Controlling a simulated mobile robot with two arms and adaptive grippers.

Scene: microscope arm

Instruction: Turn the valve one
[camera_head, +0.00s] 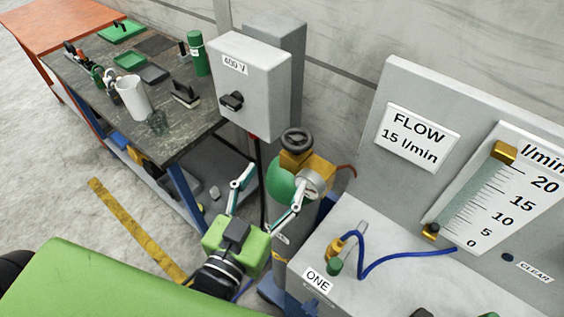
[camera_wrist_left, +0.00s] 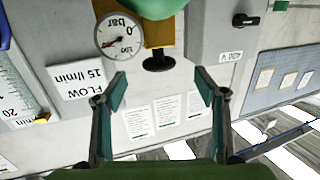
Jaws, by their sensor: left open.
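A small valve with a brass body and green knob (camera_head: 335,266) stands on the grey bench top, beside the label "ONE" (camera_head: 317,280). A clear tube rises by it and a blue hose (camera_head: 375,255) runs from it to the right. My left gripper (camera_head: 276,178) is open and empty, left of this valve. Its fingers reach toward the green cylinder (camera_head: 284,183) with a dark handwheel (camera_head: 297,141) and a gauge (camera_head: 312,182). In the left wrist view the gauge (camera_wrist_left: 120,37) and handwheel (camera_wrist_left: 158,63) lie beyond the open fingers (camera_wrist_left: 160,78). My right gripper is not in view.
A "FLOW 15 l/min" panel (camera_head: 417,137) with a scale (camera_head: 500,195) stands behind the bench. A grey "400 V" box (camera_head: 250,85) hangs on the wall. A cluttered dark workbench (camera_head: 185,125) stands at left. Floor between is open, with a yellow stripe (camera_head: 135,230).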

